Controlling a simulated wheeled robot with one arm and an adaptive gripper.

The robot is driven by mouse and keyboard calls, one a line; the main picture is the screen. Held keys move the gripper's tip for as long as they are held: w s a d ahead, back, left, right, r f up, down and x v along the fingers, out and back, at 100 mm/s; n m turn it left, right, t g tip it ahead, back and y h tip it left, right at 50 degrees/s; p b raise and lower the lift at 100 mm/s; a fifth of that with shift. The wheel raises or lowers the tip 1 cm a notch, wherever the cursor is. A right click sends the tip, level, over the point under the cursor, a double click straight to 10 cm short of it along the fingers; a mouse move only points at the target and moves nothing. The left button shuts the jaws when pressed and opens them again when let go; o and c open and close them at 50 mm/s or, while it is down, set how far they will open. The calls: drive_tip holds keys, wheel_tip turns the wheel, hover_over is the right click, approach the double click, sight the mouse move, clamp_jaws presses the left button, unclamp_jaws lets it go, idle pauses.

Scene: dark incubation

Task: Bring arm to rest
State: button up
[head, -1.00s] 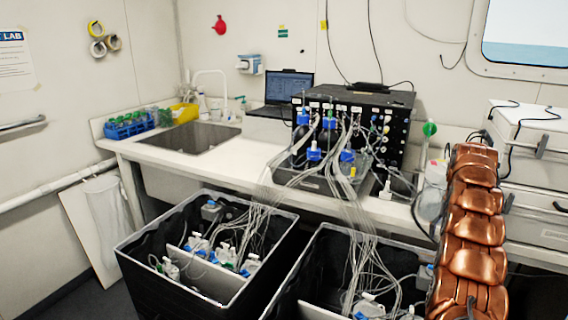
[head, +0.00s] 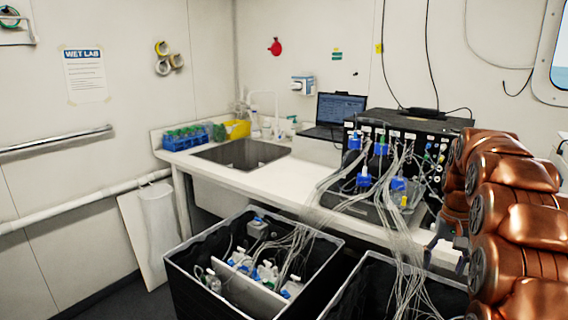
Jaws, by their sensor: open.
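My copper-coloured arm rises at the right side of the head view and bends over at its top. My gripper (head: 441,243) hangs at the arm's end, pointing down in front of the bench's right part. It is small and partly hidden by my arm. It is open, and I see nothing held in it.
The white bench (head: 290,185) carries a sink (head: 243,153), a laptop (head: 339,109) and a black instrument box (head: 415,125) with many tubes. Two black bins, one at the left (head: 205,296) and one at the right (head: 345,297), stand in front. Tubes hang into them. Floor at left is clear.

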drive_tip(key=s+a+n+p, duration=0.1)
drive_tip(key=s+a+n, duration=0.3)
drive_tip(key=s+a, duration=1.8)
drive_tip(key=s+a+f+n+g, duration=0.1)
drive_tip(key=s+a+f, duration=0.1)
drive_tip(key=s, duration=1)
drive_tip(key=shift+f+p, duration=0.45)
drive_tip(key=shift+f, duration=0.1)
drive_tip(key=shift+d, duration=0.1)
